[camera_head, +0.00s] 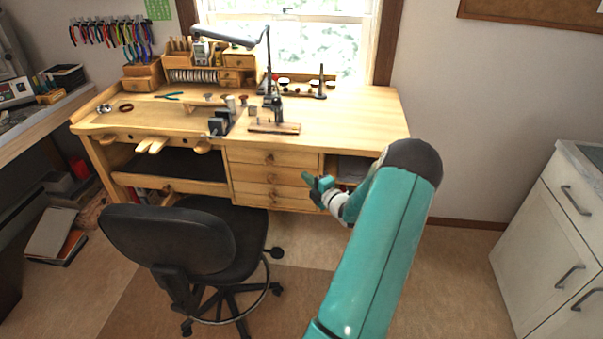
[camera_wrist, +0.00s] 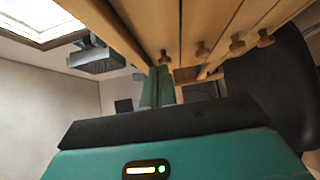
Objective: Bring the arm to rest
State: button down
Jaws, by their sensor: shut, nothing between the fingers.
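My teal arm reaches up from the bottom of the head view and bends at a dark elbow. My gripper (camera_head: 317,187) is at its far end, in front of the right part of the wooden workbench (camera_head: 358,108), near its drawers (camera_head: 272,175). In the wrist view my gripper (camera_wrist: 158,70) shows as two teal fingers pressed together, shut with nothing between them. Drawer fronts with round knobs (camera_wrist: 237,45) appear just beyond the fingers. I cannot tell whether the fingertips touch the bench.
A black swivel chair (camera_head: 170,240) stands left of my arm, before the bench. A white cabinet (camera_head: 550,225) is at the right. Tools and a lamp (camera_head: 225,35) stand on the bench. Books (camera_head: 55,235) lie on the floor at left. Floor between arm and cabinet is clear.

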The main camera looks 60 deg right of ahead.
jog(key=v, duration=0.5)
jog(key=shift+d, duration=0.1)
jog(key=shift+w+r, duration=0.1)
jog(key=shift+w, duration=0.05)
